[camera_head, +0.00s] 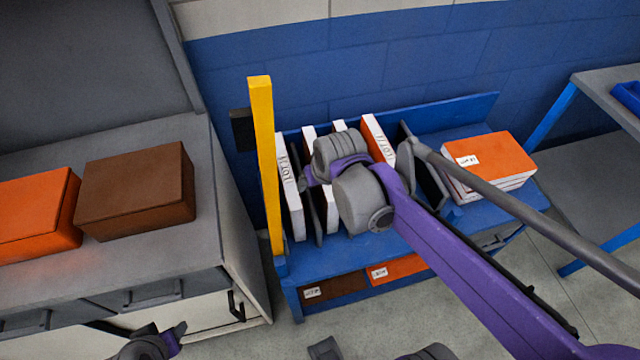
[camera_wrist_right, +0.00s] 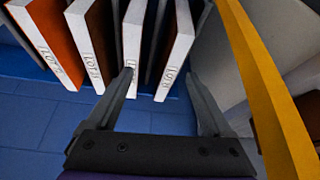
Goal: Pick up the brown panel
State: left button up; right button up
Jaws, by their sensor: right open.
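Several white-edged panels stand upright in a blue rack. In the right wrist view, the rightmost panel (camera_wrist_right: 175,55) has a dark brown side and lies between the fingers of my right gripper (camera_wrist_right: 160,74). The gripper is open, and I see no clear contact. Another white-edged panel (camera_wrist_right: 132,40) is by its left fingertip. A panel with a brown side (camera_wrist_right: 97,40) and an orange one (camera_wrist_right: 55,35) stand further left. In the head view, the leftmost panel (camera_head: 290,190) stands near the yellow post; my right wrist covers the middle panels and hides the fingertips.
The blue rack (camera_head: 345,258) has a yellow post (camera_head: 262,150) at its left end, close on the right in the wrist view (camera_wrist_right: 270,100). Orange-topped panels (camera_head: 490,160) lie stacked at the right. A brown box (camera_head: 135,190) and an orange box (camera_head: 35,215) sit on a grey cabinet.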

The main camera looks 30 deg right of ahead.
jog(key=shift+m+g, duration=0.3)
jog(key=shift+m, duration=0.4)
jog(key=w+d+f+b, duration=0.1)
jog(key=w+d+f, duration=0.1)
jog(key=w, duration=0.2)
jog(key=w+d+f+b, duration=0.1)
jog(key=w+d+f, duration=0.2)
jog(key=w, duration=0.1)
jog(key=w+d+f+b, duration=0.2)
jog(key=w, duration=0.2)
jog(key=shift+w+d+f, duration=0.1)
jog(key=shift+d+f, duration=0.15)
jog(key=shift+d, duration=0.05)
jog(key=shift+h, duration=0.3)
jog(key=b+x, duration=0.1)
jog(key=x, duration=0.4)
jog(key=shift+w+d+f, duration=0.15)
jog(key=shift+w, duration=0.1)
pick_arm(q)
notch_tip(320, 180, down, 7)
jog(key=shift+s+a+f, duration=0.15)
jog(key=shift+s+a, duration=0.1)
jog(key=shift+a, duration=0.1)
pick_arm(e)
jog(key=x, duration=0.5)
jog(key=shift+d+f, duration=0.25)
jog(key=shift+f, duration=0.05)
grip_shut()
